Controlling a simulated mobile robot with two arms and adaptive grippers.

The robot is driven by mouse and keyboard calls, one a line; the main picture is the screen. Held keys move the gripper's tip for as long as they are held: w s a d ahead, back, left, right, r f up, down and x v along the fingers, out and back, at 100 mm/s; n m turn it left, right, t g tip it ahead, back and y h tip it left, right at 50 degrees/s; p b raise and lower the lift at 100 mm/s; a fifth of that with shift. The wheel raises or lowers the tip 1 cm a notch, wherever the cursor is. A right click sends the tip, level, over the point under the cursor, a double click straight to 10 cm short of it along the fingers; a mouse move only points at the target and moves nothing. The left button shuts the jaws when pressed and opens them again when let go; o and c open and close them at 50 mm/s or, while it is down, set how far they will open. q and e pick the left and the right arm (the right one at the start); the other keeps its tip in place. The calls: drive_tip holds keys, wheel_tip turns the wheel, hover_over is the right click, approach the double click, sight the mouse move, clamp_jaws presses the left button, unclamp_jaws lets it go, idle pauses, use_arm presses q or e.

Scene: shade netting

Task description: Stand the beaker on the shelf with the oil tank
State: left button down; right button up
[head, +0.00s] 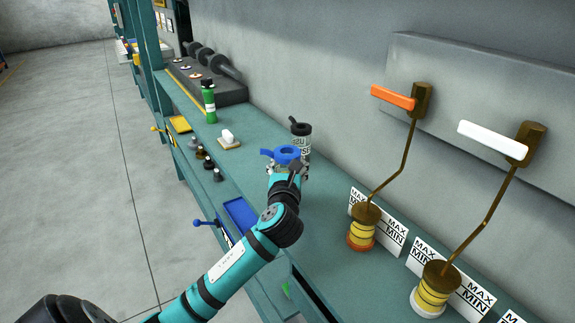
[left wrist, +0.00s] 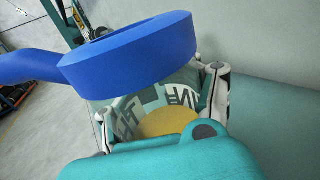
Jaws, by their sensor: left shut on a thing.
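The beaker has a thick blue ring-shaped rim (head: 288,153) with a blue arm sticking out to the left. In the left wrist view its rim (left wrist: 130,48) fills the upper middle, above a body with dark printed marks and a yellow patch low down. My left gripper (head: 287,172) is shut on the body, with a finger on each side below the rim. Its fingers largely hide the body in the head view. I cannot tell whether the beaker touches the teal surface. No vessel is clearly marked as the oil tank. My right gripper is not in view.
A black-topped labelled container (head: 301,140) stands just behind the beaker. Two yellow pots with cranked rods (head: 362,228) (head: 436,288) are at right. The teal surface between has free room.

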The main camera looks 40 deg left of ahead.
use_arm(q)
drive_tip(key=x, duration=0.4)
drive_tip(key=shift+f, duration=1.95)
drive_tip(key=shift+f, duration=0.1)
drive_tip(key=shift+c, duration=2)
unclamp_jaws()
drive_tip(key=v, duration=1.2)
drive_tip(key=shift+b, duration=0.4)
